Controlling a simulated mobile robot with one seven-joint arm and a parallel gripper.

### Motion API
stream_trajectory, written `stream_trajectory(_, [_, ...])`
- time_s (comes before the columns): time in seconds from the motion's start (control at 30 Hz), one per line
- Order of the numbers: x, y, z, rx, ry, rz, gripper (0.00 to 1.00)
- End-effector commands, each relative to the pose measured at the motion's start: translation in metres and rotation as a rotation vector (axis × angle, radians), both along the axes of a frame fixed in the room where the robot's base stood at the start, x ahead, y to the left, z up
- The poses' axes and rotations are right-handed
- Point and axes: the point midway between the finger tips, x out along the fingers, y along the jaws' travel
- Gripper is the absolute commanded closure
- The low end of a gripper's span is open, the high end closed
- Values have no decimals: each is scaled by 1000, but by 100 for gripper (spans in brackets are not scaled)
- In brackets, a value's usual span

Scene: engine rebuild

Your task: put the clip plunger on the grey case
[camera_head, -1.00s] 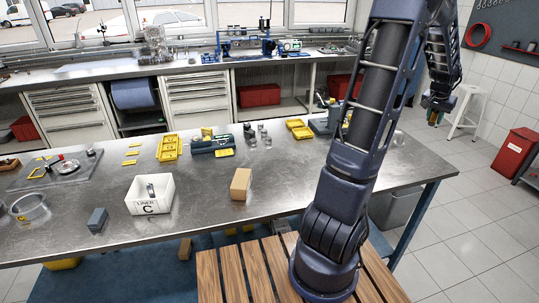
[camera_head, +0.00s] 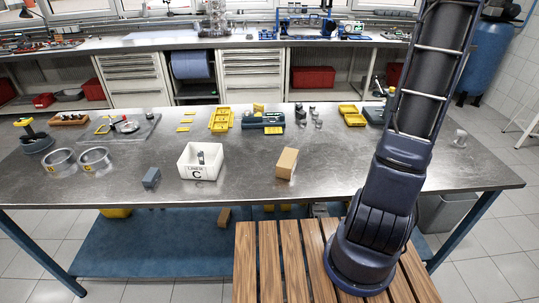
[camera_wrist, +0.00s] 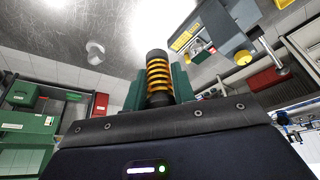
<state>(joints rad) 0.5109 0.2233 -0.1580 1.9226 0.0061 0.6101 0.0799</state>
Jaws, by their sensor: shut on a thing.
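My gripper (camera_wrist: 157,92) is shut on the clip plunger (camera_wrist: 157,75), a dark rod wrapped in an orange coil spring, in the wrist view. The green fingers stand on both sides of it, and its lower end is hidden behind the gripper body. In the head view neither the gripper nor the plunger shows; the arm runs up out of the picture at right. A small plain blue-grey box (camera_head: 151,178), which looks like the grey case, stands on the near left part of the metal table, well apart from the arm.
On the table (camera_head: 330,190), a white bin (camera_head: 201,172) marked C stands right of the grey box, then a tan block (camera_head: 287,163). Two metal rings (camera_head: 95,160) lie left. Yellow trays (camera_head: 221,120) and a dark case with yellow parts (camera_head: 263,122) stand behind. The table's right front is clear.

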Motion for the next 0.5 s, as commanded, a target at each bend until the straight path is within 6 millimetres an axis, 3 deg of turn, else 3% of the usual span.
stream_trajectory(0.2, [51,68,2,0,0,110,97])
stream_trajectory(0.5, [106,166,4,1,0,256,97])
